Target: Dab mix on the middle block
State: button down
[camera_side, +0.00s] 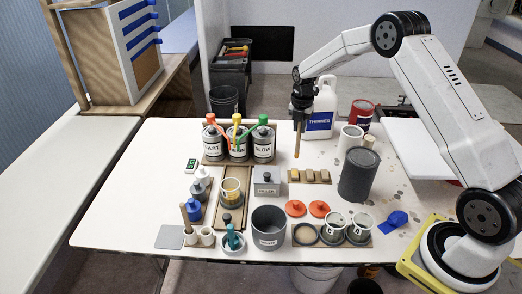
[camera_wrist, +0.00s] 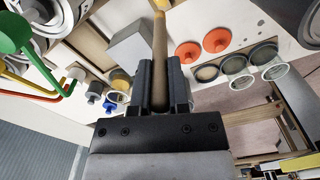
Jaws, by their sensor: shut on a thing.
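My gripper (camera_side: 301,104) is shut on a wooden stirring stick (camera_side: 298,139), which hangs nearly upright above the table. The wrist view shows the stick (camera_wrist: 160,45) between the two fingers (camera_wrist: 160,85); its tip is slightly darker in the side view. The middle block (camera_side: 309,176) is tan and sits in a row of small blocks on a wooden board, below and a little right of the stick. The stick is apart from it. I cannot tell whether mix is on any block. A cup with amber-yellow contents (camera_side: 231,190) stands left of the blocks, beside a grey filler box (camera_side: 266,182).
Labelled cans with coloured pumps (camera_side: 237,146) stand behind the cup. A white thinner jug (camera_side: 322,106) is behind my gripper. A large dark grey can (camera_side: 358,174) stands right of the blocks. Orange lids (camera_side: 296,208) and a grey bucket (camera_side: 268,228) are in front.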

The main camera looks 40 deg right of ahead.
jog(key=s+d, duration=0.4)
dwell(0.5)
jog(key=shift+f, duration=3.5)
